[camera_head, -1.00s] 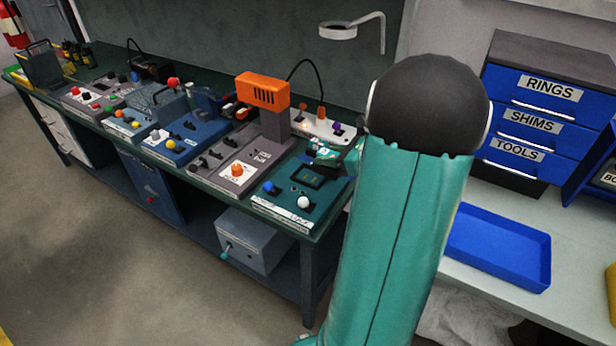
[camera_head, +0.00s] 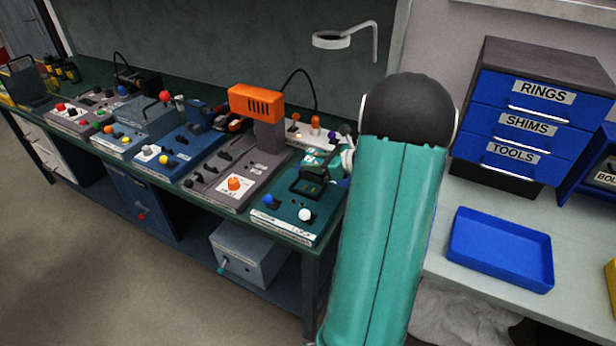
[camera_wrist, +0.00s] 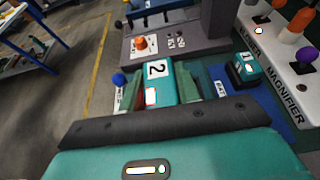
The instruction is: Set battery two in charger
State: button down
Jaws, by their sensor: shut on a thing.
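My gripper (camera_wrist: 160,92) is shut on battery two (camera_wrist: 157,70), a teal block with a white label marked 2. Its two green fingers sit on either side of the block. In the head view my gripper (camera_head: 328,160) is above the back of the teal panel, close to a dark rectangular recess (camera_head: 306,187) that looks like the charger. A second teal battery marked 1 (camera_wrist: 246,68) sits in a black holder to the right of my gripper in the wrist view. The underside of battery two is hidden, and I cannot tell whether it touches anything.
A blue knob (camera_head: 268,201) and a white knob (camera_head: 305,215) stand at the panel's front. The orange-headed device (camera_head: 256,104) stands left of it. The magnifier switch strip (camera_wrist: 285,60) lies alongside. An empty blue tray (camera_head: 500,250) is on the right bench.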

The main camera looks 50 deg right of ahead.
jog(key=w+f, duration=0.1)
jog(key=w+d+f, duration=0.1)
jog(key=f, duration=0.1)
jog(key=w+f, duration=0.1)
jog(key=f, duration=0.1)
jog(key=shift+w+d+f, duration=0.1)
jog(key=shift+w+d, duration=0.25)
jog(key=shift+d, duration=0.05)
jog(key=shift+w+f, duration=0.15)
jog(key=shift+f, duration=1.55)
jog(key=shift+d+f, duration=0.1)
jog(key=c, duration=1)
grip_release()
jog(key=shift+s+d+r, duration=0.1)
jog(key=shift+s+r, duration=0.1)
jog(key=shift+s, duration=0.05)
jog(key=v, duration=1.1)
jog(key=shift+s, duration=0.2)
